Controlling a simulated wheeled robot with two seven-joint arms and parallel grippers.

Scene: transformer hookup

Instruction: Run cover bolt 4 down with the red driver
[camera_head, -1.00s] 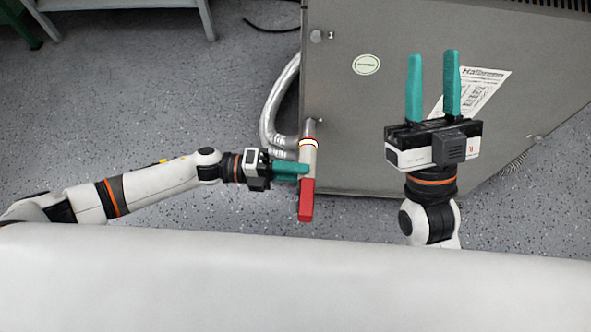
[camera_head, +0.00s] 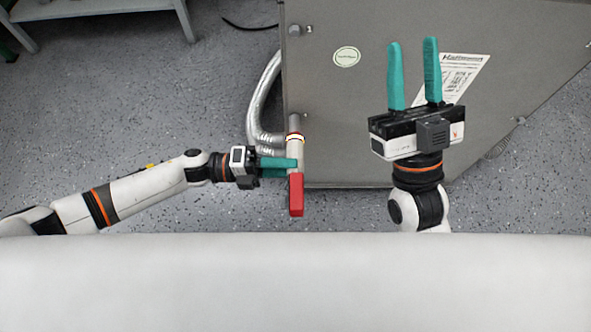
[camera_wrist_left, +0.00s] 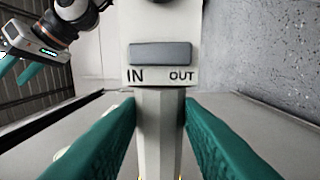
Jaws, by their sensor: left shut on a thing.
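My left gripper (camera_head: 295,165) is shut on the pale body. The driver overlaps the lower left edge of the grey transformer cabinet (camera_head: 350,130). Its tip and any bolt under it are hidden or too small to make out; I cannot identify bolt 4. My right gripper (camera_head: 412,41) is open and empty over the cabinet.
A silver flexible conduit (camera_head: 262,100) loops beside the cabinet's left edge, close to the driver. A small bolt (camera_head: 309,29) shows near the upper left corner. A grey table (camera_head: 90,8) stands at the upper left.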

